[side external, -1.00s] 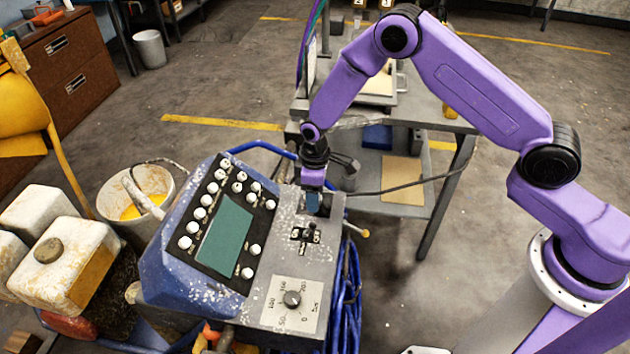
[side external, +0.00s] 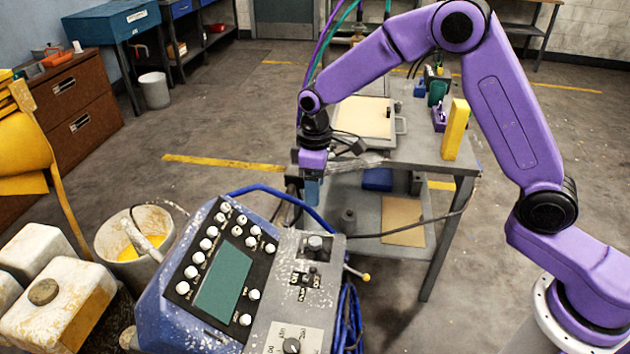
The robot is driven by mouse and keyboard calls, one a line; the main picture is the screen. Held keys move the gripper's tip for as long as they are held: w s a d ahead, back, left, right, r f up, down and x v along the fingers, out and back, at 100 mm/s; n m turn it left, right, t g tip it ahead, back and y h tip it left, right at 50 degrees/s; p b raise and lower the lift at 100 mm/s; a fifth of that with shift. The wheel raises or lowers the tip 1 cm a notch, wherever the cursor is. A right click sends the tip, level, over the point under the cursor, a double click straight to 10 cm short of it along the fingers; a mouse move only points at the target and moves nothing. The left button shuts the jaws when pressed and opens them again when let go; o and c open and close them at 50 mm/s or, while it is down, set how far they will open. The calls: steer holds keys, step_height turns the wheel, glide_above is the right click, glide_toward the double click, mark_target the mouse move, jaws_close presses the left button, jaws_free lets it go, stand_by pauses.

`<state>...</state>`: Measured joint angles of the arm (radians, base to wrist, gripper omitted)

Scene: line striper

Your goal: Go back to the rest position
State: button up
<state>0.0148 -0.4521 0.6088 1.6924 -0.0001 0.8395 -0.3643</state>
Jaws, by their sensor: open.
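The blue striper console (side external: 170,300) has a dark keypad with several white buttons and a green screen (side external: 223,277).
A grey work table (side external: 430,160) stands behind my gripper, with a yellow block (side external: 456,130) and a flat tray (side external: 362,118) on it. Blue hose (side external: 270,190) loops behind the console. A bucket (side external: 135,240) and dirty white jugs (side external: 60,300) stand at left.

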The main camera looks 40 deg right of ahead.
steer(key=shift+r, duration=0.4)
steer(key=s+d+r+n, duration=0.1)
steer(key=s+d, duration=0.3)
steer(key=s, duration=0.7)
steer(key=s+d+r+n, duration=0.1)
steer(key=s+d+r, duration=0.2)
steer(key=s, duration=0.8)
steer(key=s+d+r+n, duration=0.1)
steer(key=s+d+r, duration=0.2)
steer(key=s, duration=0.8)
steer(key=shift+s+d+r, duration=0.4)
steer(key=shift+d, duration=0.45)
